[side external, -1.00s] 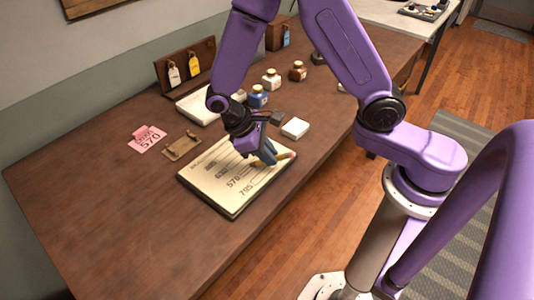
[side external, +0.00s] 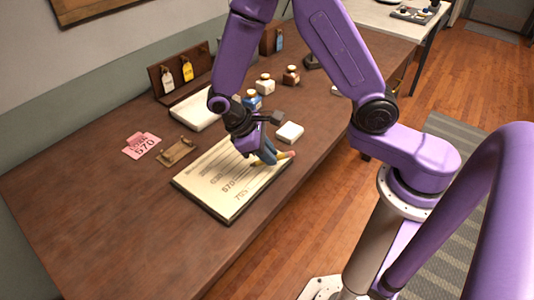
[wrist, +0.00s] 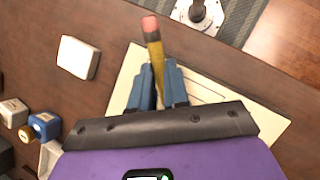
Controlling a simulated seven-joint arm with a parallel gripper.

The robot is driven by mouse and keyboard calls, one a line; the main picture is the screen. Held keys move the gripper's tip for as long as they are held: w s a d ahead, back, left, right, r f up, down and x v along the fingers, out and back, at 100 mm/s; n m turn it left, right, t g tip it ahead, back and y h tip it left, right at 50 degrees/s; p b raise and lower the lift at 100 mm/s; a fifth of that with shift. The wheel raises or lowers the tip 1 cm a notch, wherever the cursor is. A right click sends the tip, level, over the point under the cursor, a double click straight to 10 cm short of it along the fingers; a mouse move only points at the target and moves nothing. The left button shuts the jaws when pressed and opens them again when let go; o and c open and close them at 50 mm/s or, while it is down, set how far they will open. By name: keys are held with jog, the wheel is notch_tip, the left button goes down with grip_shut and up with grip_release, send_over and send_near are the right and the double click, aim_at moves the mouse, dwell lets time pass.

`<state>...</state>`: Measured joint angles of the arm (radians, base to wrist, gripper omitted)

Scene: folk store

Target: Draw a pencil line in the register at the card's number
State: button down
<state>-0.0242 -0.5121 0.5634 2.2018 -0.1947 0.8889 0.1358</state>
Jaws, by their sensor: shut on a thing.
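The register (side external: 190,182) lies open on the desk, with a column of printed numbers down its page, 570 among them. The pink card (side external: 142,145) lies to its left and reads 570. My gripper (side external: 266,155) is over the right part of the page, shut on a yellow pencil (side external: 286,155). The wrist view shows the pencil (wrist: 154,52) between my blue fingers (wrist: 158,88), its pink eraser end sticking out past them. The pencil's point is low over the page near the number rows. I cannot tell whether it touches. No pencil line is clear on the page.
A small white block (side external: 290,132) stands just beyond the register. A brown holder (side external: 176,151) lies between card and register. Several ink bottles (side external: 252,100), a second white book (side external: 195,112) and a tag rack (side external: 185,70) are behind. The desk's left front is clear.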

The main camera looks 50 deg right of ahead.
jog(key=shift+d, duration=0.2)
jog(key=shift+d, duration=0.25)
jog(key=shift+d, duration=0.25)
jog(key=shift+d, duration=0.35)
jog(key=shift+d, duration=0.95)
jog(key=shift+d, duration=0.35)
jog(key=shift+d+f, duration=0.1)
jog(key=shift+d, duration=0.4)
